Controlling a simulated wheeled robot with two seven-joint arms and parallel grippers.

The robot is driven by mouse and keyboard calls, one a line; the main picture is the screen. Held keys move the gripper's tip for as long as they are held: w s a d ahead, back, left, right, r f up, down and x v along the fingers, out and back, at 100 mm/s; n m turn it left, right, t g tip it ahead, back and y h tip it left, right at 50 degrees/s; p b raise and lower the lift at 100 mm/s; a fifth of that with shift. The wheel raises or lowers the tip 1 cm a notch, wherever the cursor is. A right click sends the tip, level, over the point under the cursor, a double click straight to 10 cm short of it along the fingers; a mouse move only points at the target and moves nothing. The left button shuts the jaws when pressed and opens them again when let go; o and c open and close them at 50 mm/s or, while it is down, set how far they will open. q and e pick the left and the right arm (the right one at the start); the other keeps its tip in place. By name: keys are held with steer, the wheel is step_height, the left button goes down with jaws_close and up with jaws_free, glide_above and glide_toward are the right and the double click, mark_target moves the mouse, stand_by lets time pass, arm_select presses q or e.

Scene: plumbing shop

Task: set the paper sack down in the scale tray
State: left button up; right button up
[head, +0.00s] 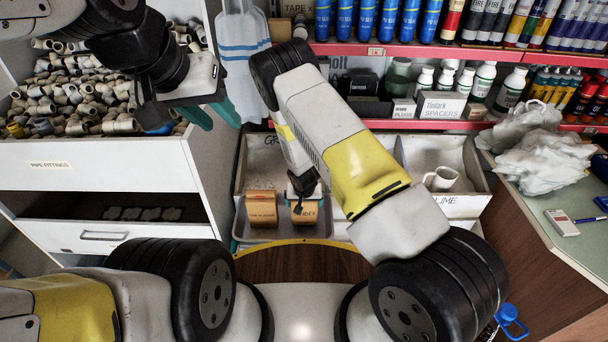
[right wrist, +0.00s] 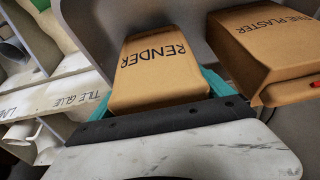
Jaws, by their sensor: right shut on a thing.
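A brown paper sack marked RENDER (head: 305,214) is between the teal fingers of my right gripper (head: 304,198). The right wrist view shows the sack (right wrist: 150,75) upside down in the picture, with a finger on each side. A second brown sack, marked FINE PLASTER (head: 262,208), stands just left of it; it also shows in the right wrist view (right wrist: 270,45). Both are at a grey metal tray (head: 240,222). Whether the RENDER sack's base touches the tray is hidden. My left gripper (head: 212,116) is open and empty, its teal fingers apart, beside the pipe-fittings bin.
White bins (head: 262,150) with labels such as LIME stand behind the tray; a white mug (head: 441,178) is in the right one. A red shelf (head: 400,50) of bottles and tubes runs behind. A green counter (head: 540,205) with plastic bags is at right.

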steer(key=shift+w+f, duration=0.1)
steer(key=shift+f, duration=0.65)
steer(key=o, duration=1.8)
steer(key=shift+f, duration=0.15)
steer(key=s+d+r+y, duration=0.1)
steer(key=s+d+r, duration=0.15)
steer(key=r, duration=1.05)
steer(key=s+d+r+m, duration=0.15)
steer(key=s+r, duration=0.25)
steer(key=r, duration=0.9)
steer(key=s+d+r+n+y, duration=0.1)
steer(key=s+d+r, duration=0.2)
steer(key=r, duration=1.1)
steer(key=s+d+r+t, duration=0.1)
steer(key=s+d+r, duration=0.2)
steer(key=s+r, duration=0.4)
steer(key=s+d+r+n, duration=0.1)
steer(key=s+d+r, duration=0.3)
steer(key=s+r, duration=0.3)
steer(key=s, duration=0.4)
steer(key=shift+s+t, duration=0.2)
steer(key=shift+t, duration=0.2)
steer(key=shift+d, duration=0.1)
